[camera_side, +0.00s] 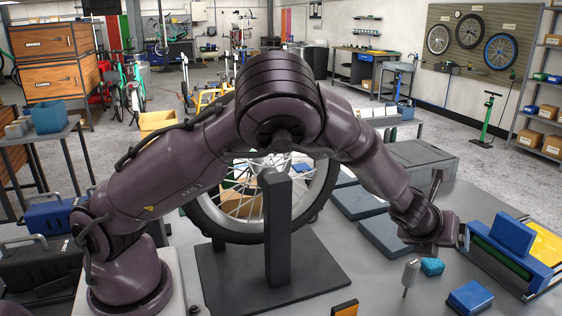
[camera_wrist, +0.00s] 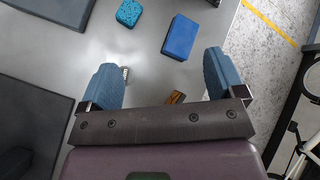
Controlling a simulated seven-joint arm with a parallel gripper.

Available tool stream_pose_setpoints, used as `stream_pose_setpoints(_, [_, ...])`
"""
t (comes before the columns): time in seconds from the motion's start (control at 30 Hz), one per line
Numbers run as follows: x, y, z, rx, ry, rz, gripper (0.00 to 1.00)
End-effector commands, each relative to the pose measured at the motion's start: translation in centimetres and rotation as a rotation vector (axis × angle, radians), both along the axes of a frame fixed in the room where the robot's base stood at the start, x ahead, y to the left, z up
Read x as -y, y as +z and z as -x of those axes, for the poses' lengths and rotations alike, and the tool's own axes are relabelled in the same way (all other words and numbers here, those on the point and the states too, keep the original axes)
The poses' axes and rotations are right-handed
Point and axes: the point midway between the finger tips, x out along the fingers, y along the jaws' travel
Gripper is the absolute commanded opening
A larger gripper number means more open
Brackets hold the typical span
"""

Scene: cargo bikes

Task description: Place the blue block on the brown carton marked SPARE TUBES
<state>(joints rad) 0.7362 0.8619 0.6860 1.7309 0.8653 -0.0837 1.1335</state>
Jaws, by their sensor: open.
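A blue block (camera_side: 470,297) lies flat on the grey bench at the front right. In the wrist view the blue block (camera_wrist: 180,37) lies beyond the fingertips, nearer the right finger. My gripper (camera_side: 436,240) is above the bench, behind and left of the block. In the wrist view my gripper (camera_wrist: 160,62) is open, with bare bench between its blue-padded fingers. A brown carton (camera_side: 242,200) shows partly through the wheel's spokes. I cannot read a SPARE TUBES mark on it.
A teal sponge-like piece (camera_side: 432,267) and a small grey-handled tool (camera_side: 411,273) lie beside the block.

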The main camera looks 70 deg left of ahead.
Motion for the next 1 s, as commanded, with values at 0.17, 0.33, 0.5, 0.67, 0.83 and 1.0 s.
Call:
stream_pose_setpoints(0.17, [-5.7, 6.9, 4.1, 0.054, 0.519, 0.416, 0.89])
stream_pose_setpoints(0.33, [-8.8, 12.0, 10.1, 0.069, 0.94, 0.773, 0.89])
stream_pose_setpoints(0.5, [-10.0, 16.0, 17.4, 0.057, 1.3, 1.085, 0.89])
stream_pose_setpoints(0.67, [-9.7, 18.5, 24.8, 0.039, 1.592, 1.323, 0.89])
stream_pose_setpoints(0.83, [-8.6, 19.1, 31.1, 0.031, 1.822, 1.485, 0.89])
stream_pose_setpoints(1.0, [-7.9, 18.9, 34.1, 0.034, 1.94, 1.551, 0.94])
